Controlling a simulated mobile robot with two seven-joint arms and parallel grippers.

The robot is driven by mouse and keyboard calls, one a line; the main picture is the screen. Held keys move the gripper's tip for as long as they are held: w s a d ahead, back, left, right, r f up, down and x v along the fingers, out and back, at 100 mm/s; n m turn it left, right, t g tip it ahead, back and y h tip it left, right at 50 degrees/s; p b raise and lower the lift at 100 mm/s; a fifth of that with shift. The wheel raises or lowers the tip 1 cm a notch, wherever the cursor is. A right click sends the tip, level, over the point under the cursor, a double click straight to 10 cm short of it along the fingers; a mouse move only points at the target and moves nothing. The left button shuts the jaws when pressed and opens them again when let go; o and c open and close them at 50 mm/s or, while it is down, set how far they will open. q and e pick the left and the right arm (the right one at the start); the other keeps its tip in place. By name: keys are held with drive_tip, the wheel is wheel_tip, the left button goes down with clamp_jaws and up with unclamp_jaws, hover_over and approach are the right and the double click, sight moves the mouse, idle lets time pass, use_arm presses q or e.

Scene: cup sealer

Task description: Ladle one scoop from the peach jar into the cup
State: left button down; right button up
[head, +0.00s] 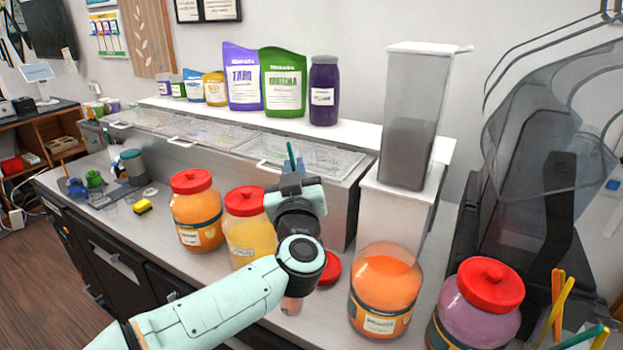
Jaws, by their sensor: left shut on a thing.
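The ladle's bowl is hidden. An open, lidless jar of orange contents (385,290), apparently the peach jar, stands to the right of the gripper; its label is too small to read. A red lid (331,270) lies on the counter left of this jar, partly behind my left arm. A small clear cup (291,305) shows only in part beneath my arm. My right gripper is not in view.
Red-lidded orange (197,212) and yellow (248,238) jars stand left of my gripper. A purple jar with a red lid (478,305) and straws (557,305) stand at the right.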

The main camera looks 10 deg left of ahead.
use_arm(q)
drive_tip(key=s+a+f+n+y+b, duration=0.1)
drive_tip(key=s+a+f+n+b, duration=0.15)
drive_tip(key=a+n+b, duration=0.65)
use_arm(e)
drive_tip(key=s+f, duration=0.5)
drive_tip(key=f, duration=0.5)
use_arm(q)
drive_tip(key=s+a+f+n+g+b, duration=0.2)
drive_tip(key=a+f+n+b, duration=0.4)
drive_tip(key=a+f+b, duration=0.4)
drive_tip(key=shift+a+f+n+y, duration=0.3)
drive_tip(key=shift+a+f+y, duration=0.1)
drive_tip(key=shift+a+f, duration=1.65)
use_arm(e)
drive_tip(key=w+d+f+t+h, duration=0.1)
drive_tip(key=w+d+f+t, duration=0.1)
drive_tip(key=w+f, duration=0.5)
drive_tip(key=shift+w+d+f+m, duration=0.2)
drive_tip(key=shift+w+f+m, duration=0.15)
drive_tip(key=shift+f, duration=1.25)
use_arm(q)
drive_tip(key=shift+d+f, duration=0.2)
drive_tip(key=shift+d, duration=0.1)
